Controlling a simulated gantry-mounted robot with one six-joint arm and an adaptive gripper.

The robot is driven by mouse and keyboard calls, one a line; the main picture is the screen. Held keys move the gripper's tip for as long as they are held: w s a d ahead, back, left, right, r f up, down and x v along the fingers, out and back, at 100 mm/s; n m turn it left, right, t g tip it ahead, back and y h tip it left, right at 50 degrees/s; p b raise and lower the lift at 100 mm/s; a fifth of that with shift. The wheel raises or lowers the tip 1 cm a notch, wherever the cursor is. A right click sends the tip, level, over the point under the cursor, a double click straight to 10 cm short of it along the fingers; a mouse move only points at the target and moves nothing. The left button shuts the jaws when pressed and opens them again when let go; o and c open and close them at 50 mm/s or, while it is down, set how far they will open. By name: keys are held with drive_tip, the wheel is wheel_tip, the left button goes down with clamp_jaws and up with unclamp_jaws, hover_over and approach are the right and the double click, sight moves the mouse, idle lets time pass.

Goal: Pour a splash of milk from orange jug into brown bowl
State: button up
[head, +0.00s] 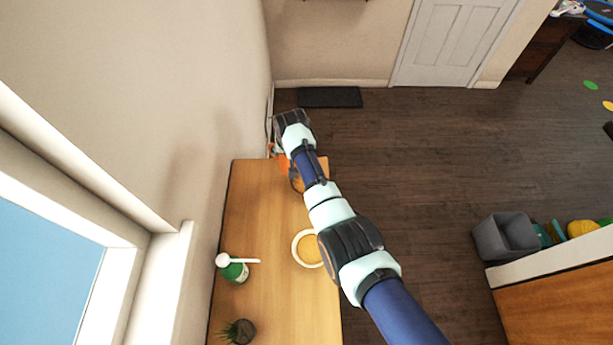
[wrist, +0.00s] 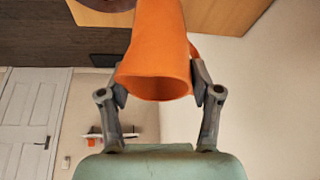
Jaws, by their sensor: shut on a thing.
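The orange jug (wrist: 157,48) is between the two fingers of my gripper (wrist: 158,78) in the wrist view, and the gripper is shut on it. Its open mouth faces the wrist camera; no milk shows in it. In the head view only a small orange part of the jug (head: 283,160) shows beside my arm, at the far end of the wooden counter. A brown round thing (head: 296,183), probably the brown bowl, is partly hidden by my arm there. A brown edge (wrist: 108,4), perhaps the same bowl, is cut off at the top of the wrist view.
On the wooden counter (head: 265,215) stand a pale-rimmed round dish (head: 297,250), partly behind my arm, a green bottle with a white pump (head: 234,270) and a potted plant (head: 240,332). A wall and window border the left. Open floor lies right.

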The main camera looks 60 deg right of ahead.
drive_tip(key=shift+s+r+t+p, duration=0.2)
drive_tip(key=shift+s+p, duration=0.25)
drive_tip(key=shift+p, duration=0.15)
drive_tip(key=shift+s+r+t+p, duration=0.2)
drive_tip(key=shift+s+p, duration=0.2)
drive_tip(key=shift+p, duration=0.2)
drive_tip(key=f+t+b, duration=0.1)
drive_tip(key=t, duration=0.1)
drive_tip(key=shift+s+f+m+t+b, duration=0.1)
drive_tip(key=shift+m+t+b, duration=0.2)
drive_tip(key=shift+b, duration=0.05)
drive_tip(key=shift+s+a+f+t+b, duration=0.1)
drive_tip(key=shift+f+t+b, duration=0.1)
drive_tip(key=shift+t+b, duration=0.25)
drive_tip(key=shift+w+f+h+b, duration=0.2)
drive_tip(key=shift+f+h+b, duration=0.1)
drive_tip(key=shift+f+b, duration=0.4)
drive_tip(key=f+t+b, duration=0.1)
drive_tip(key=b, duration=0.1)
drive_tip(key=shift+s+f+b, duration=0.1)
drive_tip(key=shift+f+b, duration=0.2)
drive_tip(key=shift+b, duration=0.05)
drive_tip(key=shift+r, duration=0.2)
drive_tip(key=shift+f+t+b, duration=0.45)
drive_tip(key=shift+f+b, duration=0.15)
drive_tip(key=shift+b, duration=0.5)
